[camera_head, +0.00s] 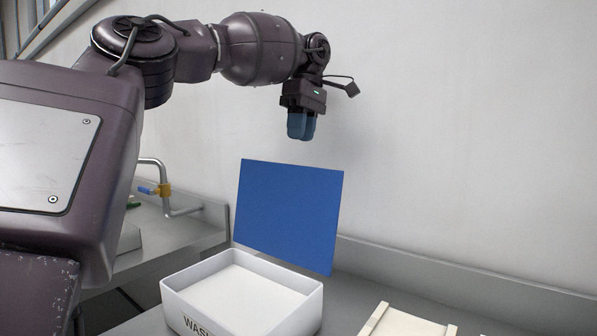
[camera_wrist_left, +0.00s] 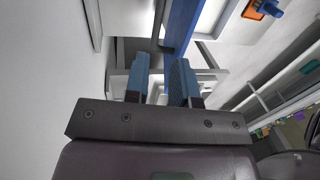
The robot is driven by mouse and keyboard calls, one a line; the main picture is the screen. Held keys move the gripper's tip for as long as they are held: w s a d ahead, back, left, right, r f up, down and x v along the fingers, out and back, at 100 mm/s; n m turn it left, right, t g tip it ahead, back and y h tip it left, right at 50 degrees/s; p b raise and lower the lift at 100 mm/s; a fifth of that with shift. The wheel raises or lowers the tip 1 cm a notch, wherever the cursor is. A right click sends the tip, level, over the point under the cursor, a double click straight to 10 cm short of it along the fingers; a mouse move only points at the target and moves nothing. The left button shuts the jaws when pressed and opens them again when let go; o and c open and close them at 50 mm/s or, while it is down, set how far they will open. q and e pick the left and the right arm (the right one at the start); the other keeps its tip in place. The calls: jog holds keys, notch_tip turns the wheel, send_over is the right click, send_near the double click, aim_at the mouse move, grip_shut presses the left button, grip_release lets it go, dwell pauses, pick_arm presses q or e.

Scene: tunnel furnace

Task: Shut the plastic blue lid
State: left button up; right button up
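The blue lid (camera_head: 288,215) stands upright, tilted slightly back, along the rear edge of a white box (camera_head: 178,297) with dark lettering on its front. The lid is open and the box's pale interior shows. My left gripper (camera_head: 301,126) is above the lid's top edge, pointing down, with a visible gap to it. In the left wrist view, my left gripper (camera_wrist_left: 161,80) has its two blue fingers apart with nothing held between them. The lid (camera_wrist_left: 181,25) shows there edge-on as a blue strip beyond the fingers. My right gripper is not in view.
The box stands on a grey counter (camera_head: 365,287) against a pale wall (camera_head: 450,130). A cream tray (camera_head: 408,324) lies to its right. The air around the gripper is clear.

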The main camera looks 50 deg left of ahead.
aim_at(297, 171)
pick_arm(q)
jog(key=f, duration=0.3)
jog(key=s+f, duration=0.1)
jog(key=f, duration=0.4)
jog(key=shift+s+d+f+p, duration=0.2)
jog(key=shift+d+f+p, duration=0.05)
jog(key=shift+f+p, duration=0.1)
jog(key=shift+c, duration=0.5)
grip_shut()
